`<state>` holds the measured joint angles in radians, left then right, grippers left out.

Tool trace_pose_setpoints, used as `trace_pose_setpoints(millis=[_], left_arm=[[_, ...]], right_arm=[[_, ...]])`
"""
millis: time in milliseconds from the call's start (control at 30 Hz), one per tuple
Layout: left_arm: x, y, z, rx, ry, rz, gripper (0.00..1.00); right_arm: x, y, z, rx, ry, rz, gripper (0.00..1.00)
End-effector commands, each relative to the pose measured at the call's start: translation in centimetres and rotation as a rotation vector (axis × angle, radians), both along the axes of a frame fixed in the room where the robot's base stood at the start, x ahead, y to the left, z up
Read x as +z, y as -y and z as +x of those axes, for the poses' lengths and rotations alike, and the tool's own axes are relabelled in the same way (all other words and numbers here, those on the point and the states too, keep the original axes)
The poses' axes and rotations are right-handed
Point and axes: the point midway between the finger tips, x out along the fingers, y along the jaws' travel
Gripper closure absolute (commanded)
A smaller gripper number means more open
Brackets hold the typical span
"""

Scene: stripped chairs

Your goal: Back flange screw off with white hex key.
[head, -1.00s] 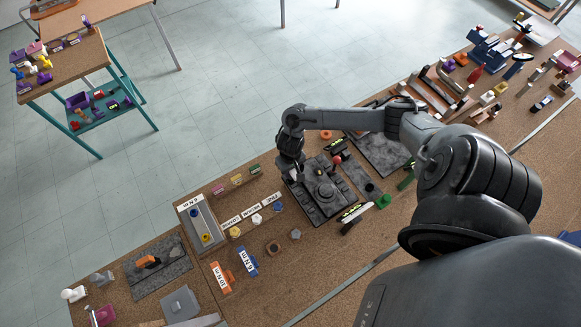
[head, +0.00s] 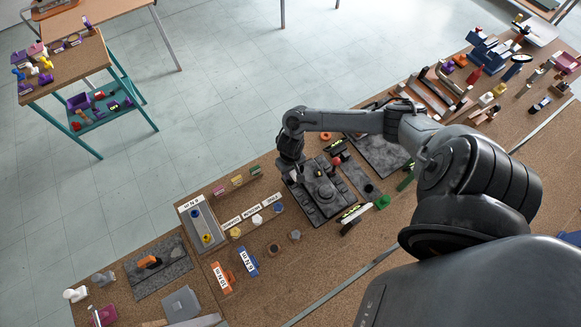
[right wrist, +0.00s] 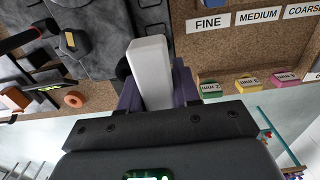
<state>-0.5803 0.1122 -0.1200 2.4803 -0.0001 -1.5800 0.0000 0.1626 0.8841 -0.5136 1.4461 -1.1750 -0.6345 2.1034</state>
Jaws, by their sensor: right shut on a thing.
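My right gripper (head: 293,178) hangs over the left end of the dark flange fixture (head: 325,206) on the brown bench. In the right wrist view the gripper (right wrist: 157,92) is shut on a pale white block-like handle, which I take to be the white hex key (right wrist: 150,66). The key's far end and the back flange screw are hidden, so I cannot tell whether they touch. The grey fixture surface (right wrist: 100,18) fills the upper left of the wrist view. My left gripper is in neither view.
Labels FINE (right wrist: 209,23) and MEDIUM (right wrist: 258,15) lie beside the fixture. A grey tray (head: 197,212), an orange holder (head: 222,278) and a blue holder (head: 248,261) stand to the left. A green piece (head: 383,202) lies to the right.

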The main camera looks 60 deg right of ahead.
Motion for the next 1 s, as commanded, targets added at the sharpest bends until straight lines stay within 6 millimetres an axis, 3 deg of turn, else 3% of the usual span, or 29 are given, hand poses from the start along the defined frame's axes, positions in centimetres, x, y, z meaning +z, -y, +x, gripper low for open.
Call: trace_pose_setpoints(millis=[567,1000], left_arm=[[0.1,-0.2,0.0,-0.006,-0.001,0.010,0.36],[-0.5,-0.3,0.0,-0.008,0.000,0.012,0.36]], right_arm=[[-0.1,0.0,0.0,0.001,0.000,0.000,1.00],[-1.4,0.0,0.0,0.000,0.000,0.001,1.00]])
